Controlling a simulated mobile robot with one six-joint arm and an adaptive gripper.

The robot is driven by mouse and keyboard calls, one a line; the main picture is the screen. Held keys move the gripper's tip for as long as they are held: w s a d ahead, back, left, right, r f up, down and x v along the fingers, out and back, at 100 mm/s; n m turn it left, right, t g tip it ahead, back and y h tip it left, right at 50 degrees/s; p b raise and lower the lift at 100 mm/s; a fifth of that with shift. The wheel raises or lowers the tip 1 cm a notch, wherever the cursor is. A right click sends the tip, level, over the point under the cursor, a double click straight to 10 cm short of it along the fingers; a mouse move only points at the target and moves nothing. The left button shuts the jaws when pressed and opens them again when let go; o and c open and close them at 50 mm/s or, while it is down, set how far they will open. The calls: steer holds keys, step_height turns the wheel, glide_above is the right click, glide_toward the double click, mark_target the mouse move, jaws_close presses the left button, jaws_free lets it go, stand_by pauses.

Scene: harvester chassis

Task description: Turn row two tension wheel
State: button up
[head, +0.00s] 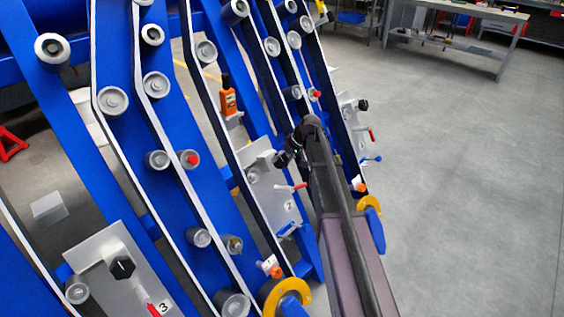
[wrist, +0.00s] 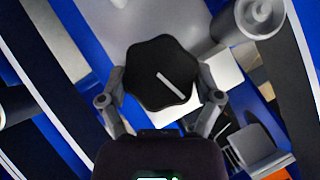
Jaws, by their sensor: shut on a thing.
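The row two tension wheel (wrist: 163,73) is a black, lobed knob with a white line on its face. In the wrist view the line slants from upper left to lower right. My gripper (wrist: 160,80) has one finger on each side of the wheel, closed on its rim. In the head view my gripper (head: 288,154) is at the top of the grey plate (head: 270,200) marked 2. The wheel is mostly hidden there by the gripper.
The plate marked 3 (head: 100,262) has its own black knob (head: 122,267) at lower left. Another black knob (head: 363,105) is on the far plate. A red-handled lever (head: 292,187) and an orange device (head: 228,96) are near my arm. Floor at right is clear.

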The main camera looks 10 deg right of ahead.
steer(key=shift+d+f+m+y+b, duration=0.1)
steer(key=shift+m+y+b, duration=0.35)
steer(key=shift+m, duration=0.15)
steer(key=shift+d+f+m+y+b, duration=0.1)
steer(key=shift+m+y+b, duration=0.3)
steer(key=shift+m, duration=0.2)
steer(key=shift+m+g+y+b, duration=0.3)
steer(key=shift+m+y, duration=0.15)
steer(key=shift+m, duration=0.05)
steer(key=shift+a+r, duration=0.1)
steer(key=o, duration=0.9)
